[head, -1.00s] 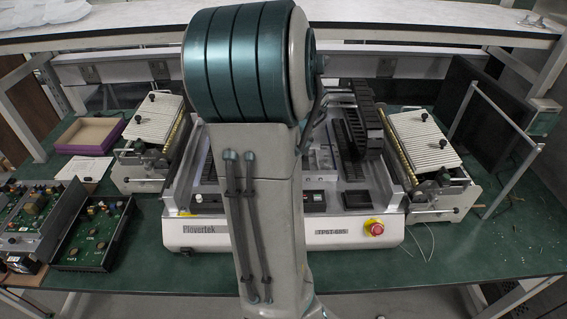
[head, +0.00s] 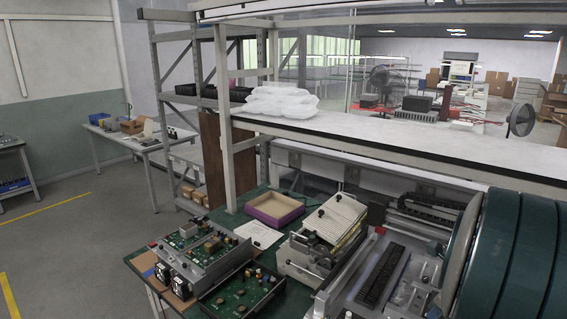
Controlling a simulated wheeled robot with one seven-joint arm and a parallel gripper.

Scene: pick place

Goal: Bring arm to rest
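My arm shows as a large dark green and grey joint at the right edge of the head view, in front of the machine (head: 345,289) on the green bench (head: 141,262). My gripper is not in view, so I cannot see its fingers or whether it holds anything. The arm hides the right part of the machine.
A white shelf (head: 400,139) with plastic bags (head: 277,101) runs above. The floor (head: 60,230) at left is clear, with another table (head: 150,147) beyond.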

